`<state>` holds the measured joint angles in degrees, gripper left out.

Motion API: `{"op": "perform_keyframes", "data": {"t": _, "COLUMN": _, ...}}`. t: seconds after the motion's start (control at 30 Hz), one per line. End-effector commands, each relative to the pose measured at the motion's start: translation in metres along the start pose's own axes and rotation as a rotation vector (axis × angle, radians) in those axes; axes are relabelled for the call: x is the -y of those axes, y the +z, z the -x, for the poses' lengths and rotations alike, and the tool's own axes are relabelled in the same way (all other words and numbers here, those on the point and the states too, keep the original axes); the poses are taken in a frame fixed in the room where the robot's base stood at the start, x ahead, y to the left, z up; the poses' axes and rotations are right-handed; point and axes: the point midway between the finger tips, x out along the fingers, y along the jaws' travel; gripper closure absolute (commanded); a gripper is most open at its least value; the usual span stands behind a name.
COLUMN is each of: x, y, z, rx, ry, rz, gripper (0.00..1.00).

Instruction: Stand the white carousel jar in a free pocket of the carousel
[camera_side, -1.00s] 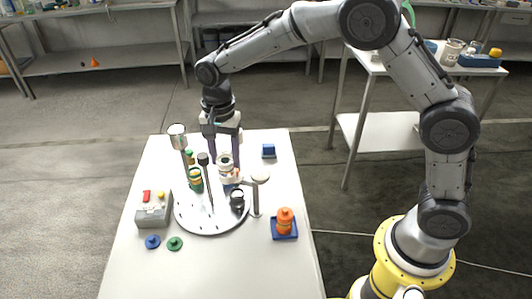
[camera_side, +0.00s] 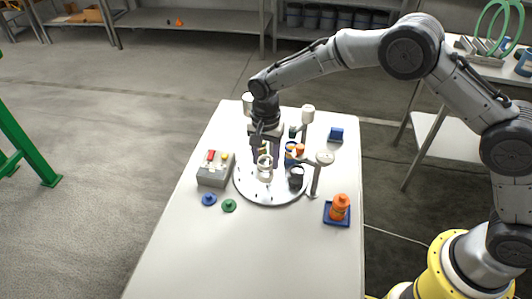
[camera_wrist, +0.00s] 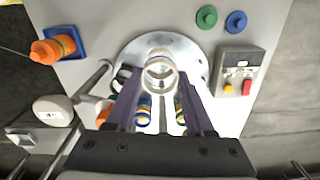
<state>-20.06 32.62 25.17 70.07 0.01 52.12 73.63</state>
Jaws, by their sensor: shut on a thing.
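The white carousel jar (camera_side: 265,173) is between the fingers of my gripper (camera_side: 265,158), which is shut on it. In the wrist view the jar (camera_wrist: 159,72) stands out between the fingertips (camera_wrist: 158,92). The carousel (camera_side: 262,197) is a round pale plate under the jar; its rim shows in the wrist view (camera_wrist: 190,50). The jar is over the near-left part of the plate; I cannot tell whether its base touches it. A dark jar (camera_side: 296,178) stands on the carousel at the right. A blue jar (camera_side: 291,158) and other banded jars are behind, partly hidden by my gripper.
A white-topped post (camera_side: 324,160) rises at the carousel's right, and another post (camera_side: 308,115) behind. A grey button box (camera_side: 213,176) is left. Blue (camera_side: 209,199) and green (camera_side: 229,206) knobbed discs lie in front. The front table is clear.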

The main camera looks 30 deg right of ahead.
Motion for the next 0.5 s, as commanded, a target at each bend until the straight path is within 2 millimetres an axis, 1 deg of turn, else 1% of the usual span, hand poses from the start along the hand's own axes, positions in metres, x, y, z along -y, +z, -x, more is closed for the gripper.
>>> {"op": "perform_keyframes", "data": {"t": 0.27, "x": 0.000, "y": 0.000, "z": -0.003, "rx": 0.000, "ry": 0.001, "rz": 0.000, "gripper": 1.00}}
{"op": "perform_keyframes", "data": {"t": 0.5, "x": -0.001, "y": 0.001, "z": -0.022, "rx": 0.001, "ry": 0.002, "rz": 0.000, "gripper": 1.00}}
